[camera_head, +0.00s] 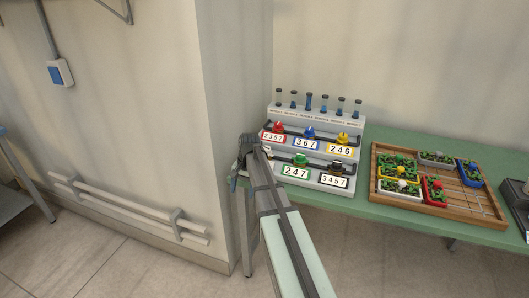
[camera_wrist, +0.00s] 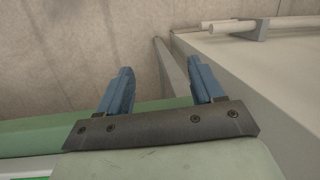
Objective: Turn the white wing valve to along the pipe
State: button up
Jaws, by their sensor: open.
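A stepped grey valve stand (camera_head: 345,127) is on the green table in the head view, with coloured wing valves on dark pipes. Red (camera_head: 279,126), blue (camera_head: 308,132) and yellow (camera_head: 343,138) valves are on the upper row; green (camera_head: 300,159) and black (camera_head: 337,167) ones are on the lower row. My gripper (camera_wrist: 162,88) is open and empty in the wrist view, fingers apart beside the table edge. In the head view it is at the stand's left, partly hidden by the arm.
The green table (camera_head: 345,228) has a wooden tray (camera_head: 447,205) of potted seedlings at right. Several blue-capped tubes (camera_head: 309,101) line the stand's top. A wall corner (camera_head: 235,130) rises close to the left, with white floor-level pipes (camera_head: 130,205) along the wall.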

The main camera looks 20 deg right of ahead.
jog(key=w+d+r+n+t, duration=0.2)
jog(key=w+d+r+n, duration=0.2)
jog(key=d+r, duration=0.45)
jog(key=n+t+h, duration=0.2)
jog(key=n+t, duration=0.1)
jog(key=n, duration=0.1)
send_near(267, 147)
jog(key=x, duration=0.8)
jog(key=shift+s+a+f, duration=0.1)
jog(key=shift+a, duration=0.05)
jog(key=shift+c, duration=0.5)
jog(key=c, duration=0.9)
jog(key=shift+n+g+y, duration=0.3)
jog(key=shift+n+y, duration=0.5)
jog(key=shift+n, duration=1.5)
jog(key=shift+c, duration=0.2)
jog(key=o, duration=1)
jog(key=shift+o, duration=0.2)
